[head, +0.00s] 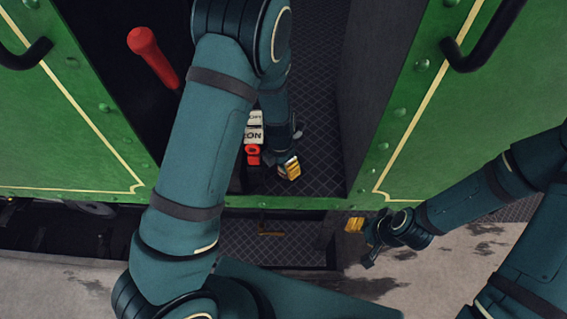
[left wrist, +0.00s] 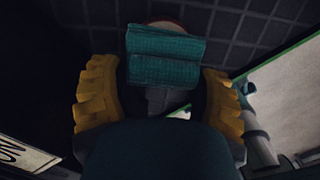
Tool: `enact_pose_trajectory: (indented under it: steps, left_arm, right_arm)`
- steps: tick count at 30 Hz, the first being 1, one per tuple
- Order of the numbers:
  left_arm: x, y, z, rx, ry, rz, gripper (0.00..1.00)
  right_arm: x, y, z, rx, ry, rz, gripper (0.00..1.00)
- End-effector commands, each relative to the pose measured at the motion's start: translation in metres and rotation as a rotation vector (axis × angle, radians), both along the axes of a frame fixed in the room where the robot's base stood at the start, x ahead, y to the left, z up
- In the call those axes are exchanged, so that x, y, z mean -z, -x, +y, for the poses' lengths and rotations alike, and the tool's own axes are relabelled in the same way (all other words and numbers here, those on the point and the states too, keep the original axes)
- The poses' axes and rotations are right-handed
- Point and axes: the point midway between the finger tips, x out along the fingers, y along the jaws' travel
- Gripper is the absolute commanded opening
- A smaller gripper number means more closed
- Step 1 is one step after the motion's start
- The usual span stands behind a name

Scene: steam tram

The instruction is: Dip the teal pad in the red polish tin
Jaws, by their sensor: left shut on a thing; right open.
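My left gripper (head: 290,168) reaches into the dark doorway of the green tram, low over the patterned floor. I cannot tell whether pad and tin touch. In the head view the pad and tin cannot be made out. My right gripper (head: 362,240) is open and empty, outside by the step.
A red object with a round hole (head: 253,154) and white lettered labels (head: 254,134) stand left of my left gripper. A red handle (head: 152,57) rises farther left. Green panels (head: 420,115) with black handrails flank the doorway; a lower step (head: 270,245) lies below.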

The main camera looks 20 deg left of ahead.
Motion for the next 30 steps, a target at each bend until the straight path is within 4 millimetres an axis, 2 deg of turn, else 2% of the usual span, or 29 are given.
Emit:
enact_pose_trajectory:
  steps: [30]
  left_arm:
    - [0.0091, 0.0, 0.0, 0.0, 0.0, 0.0, 0.33]
  right_arm:
    - [0.006, 0.0, 0.0, 0.0, 0.0, 0.0, 0.46]
